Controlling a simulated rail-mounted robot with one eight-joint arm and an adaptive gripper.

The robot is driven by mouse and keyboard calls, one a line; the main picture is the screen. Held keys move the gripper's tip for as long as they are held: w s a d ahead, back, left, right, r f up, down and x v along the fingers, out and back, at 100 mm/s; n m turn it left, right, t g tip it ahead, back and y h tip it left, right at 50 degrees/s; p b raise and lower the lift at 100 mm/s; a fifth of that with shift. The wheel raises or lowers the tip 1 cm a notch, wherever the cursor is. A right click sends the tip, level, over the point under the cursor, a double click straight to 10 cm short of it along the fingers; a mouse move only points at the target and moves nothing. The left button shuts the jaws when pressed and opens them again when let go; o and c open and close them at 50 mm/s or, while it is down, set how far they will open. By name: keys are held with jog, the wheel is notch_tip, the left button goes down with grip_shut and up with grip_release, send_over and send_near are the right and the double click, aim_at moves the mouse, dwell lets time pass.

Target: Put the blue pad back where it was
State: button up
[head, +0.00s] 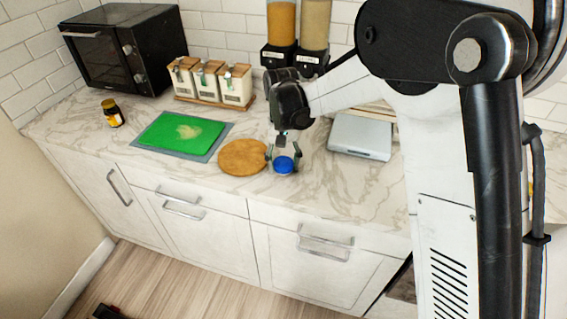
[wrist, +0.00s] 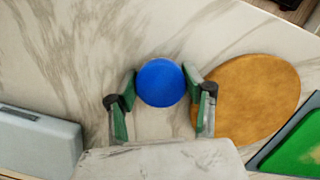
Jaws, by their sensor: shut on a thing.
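The blue pad (head: 284,165) is a small round disc at the marble counter, just right of a round wooden board in the head view. My gripper (head: 283,160) reaches down over it with a finger on either side. In the wrist view the blue pad (wrist: 160,83) sits between the two green-and-grey fingertips of my gripper (wrist: 160,80), which are shut on it. I cannot tell whether the pad touches the counter or is slightly above it.
The round wooden board (head: 242,157) lies close beside my gripper. A green board on a grey mat (head: 212,150) lies further left. A grey scale (head: 360,137) stands to the right. Canisters (head: 212,84) and dispensers (head: 296,57) line the back. The counter front (head: 330,190) is clear.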

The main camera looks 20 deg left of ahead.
aim_at(283, 159)
jog(key=shift+s+f+b, duration=0.1)
jog(key=shift+f+b, duration=0.25)
jog(key=shift+b, duration=0.05)
jog(key=o, duration=1.2)
jog(key=shift+f, duration=0.1)
jog(key=shift+o, duration=0.2)
jog(key=shift+r, duration=0.2)
jog(key=shift+r+p, duration=0.25)
jog(key=shift+p, duration=0.2)
notch_tip(283, 159, up, 12)
jog(key=w, duration=0.1)
jog(key=shift+w+a, duration=0.35)
jog(key=shift+w, duration=0.05)
jog(key=shift+d, duration=0.1)
